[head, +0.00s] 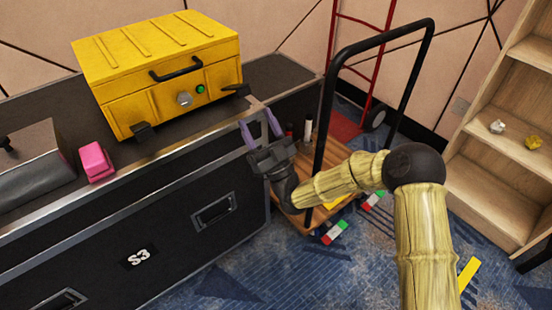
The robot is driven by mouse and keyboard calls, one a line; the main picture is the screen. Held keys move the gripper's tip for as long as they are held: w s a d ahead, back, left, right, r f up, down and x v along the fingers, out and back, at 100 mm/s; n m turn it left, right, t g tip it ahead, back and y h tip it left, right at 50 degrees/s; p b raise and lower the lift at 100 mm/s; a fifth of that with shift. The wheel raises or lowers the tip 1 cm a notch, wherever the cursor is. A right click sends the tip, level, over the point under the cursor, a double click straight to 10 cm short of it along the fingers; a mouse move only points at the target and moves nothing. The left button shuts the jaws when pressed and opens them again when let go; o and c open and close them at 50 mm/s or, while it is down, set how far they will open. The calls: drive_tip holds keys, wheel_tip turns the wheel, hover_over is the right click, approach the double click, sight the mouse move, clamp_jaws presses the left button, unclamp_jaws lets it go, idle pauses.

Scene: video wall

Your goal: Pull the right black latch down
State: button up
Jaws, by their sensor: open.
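A yellow case (155,70) stands on the black flight case, with a dark handle (176,68) on its front. The right black latch (236,89) is at the right end of the case's front and sticks out to the right. The left black latch (141,131) is low at the front left. A silver round lock (184,99) and a green button (200,89) sit between them. My gripper (259,125) is open and empty, its two purple fingers pointing up. In the picture it is below and slightly right of the right latch, apart from it.
The black flight case (180,245) has a metal edge along its top. A pink block (96,161) and a grey box (35,165) are at its left. A cart with a tall black handle (327,110) stands close behind my arm. Wooden shelves (500,140) are at the right.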

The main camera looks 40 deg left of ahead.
drive_tip(key=p+v, duration=0.1)
drive_tip(key=v, duration=1)
drive_tip(key=shift+a, duration=0.1)
drive_tip(key=shift+w, duration=0.15)
